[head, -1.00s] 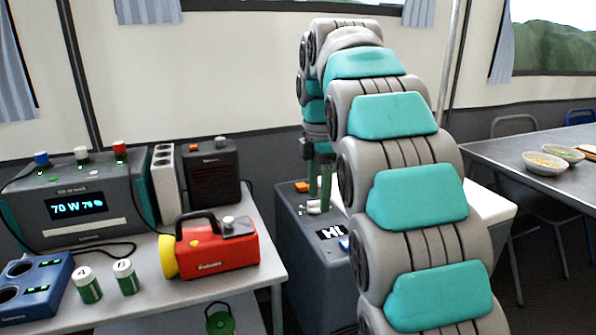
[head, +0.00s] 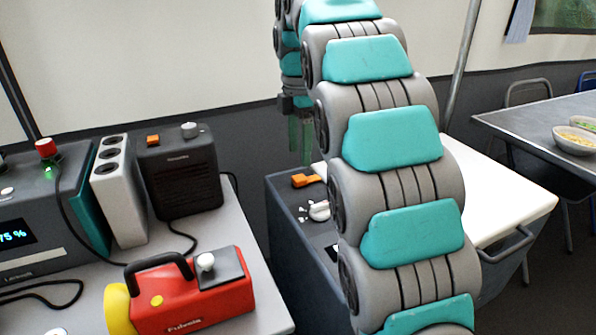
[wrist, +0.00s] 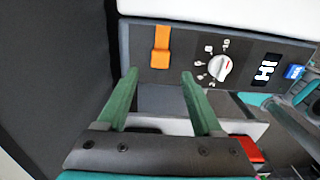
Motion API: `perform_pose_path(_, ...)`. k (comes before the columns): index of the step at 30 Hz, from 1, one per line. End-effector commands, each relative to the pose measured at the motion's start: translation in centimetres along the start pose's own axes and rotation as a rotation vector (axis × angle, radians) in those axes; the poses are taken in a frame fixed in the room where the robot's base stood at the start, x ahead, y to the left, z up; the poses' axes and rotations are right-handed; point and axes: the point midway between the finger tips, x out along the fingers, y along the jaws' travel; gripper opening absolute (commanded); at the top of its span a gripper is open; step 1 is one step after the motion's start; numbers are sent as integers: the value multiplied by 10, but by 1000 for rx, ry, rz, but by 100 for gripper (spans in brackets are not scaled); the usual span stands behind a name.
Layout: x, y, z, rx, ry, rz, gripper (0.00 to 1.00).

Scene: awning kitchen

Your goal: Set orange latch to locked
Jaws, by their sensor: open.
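The orange latch (head: 305,180) sits on the dark top panel of a grey box with a white lid, right of the small table. In the wrist view the latch (wrist: 160,47) stands upright on the panel, ahead of my gripper. My gripper (wrist: 160,80) is open and empty, its two green fingers apart and short of the latch. In the head view my gripper (head: 300,140) points down above and behind the latch, partly hidden by my arm. I cannot tell the latch's exact setting.
A white lid (head: 500,205) covers the box's right side. A red lamp (head: 190,292) and a dark speaker (head: 180,175) stand on the left table (head: 235,235).

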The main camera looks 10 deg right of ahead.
Motion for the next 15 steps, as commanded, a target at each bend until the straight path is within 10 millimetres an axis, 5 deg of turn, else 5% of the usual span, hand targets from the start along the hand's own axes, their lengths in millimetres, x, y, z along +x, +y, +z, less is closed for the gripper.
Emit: perform_pose_path(15, 56, -1, 0, 2, 1, -2, 68)
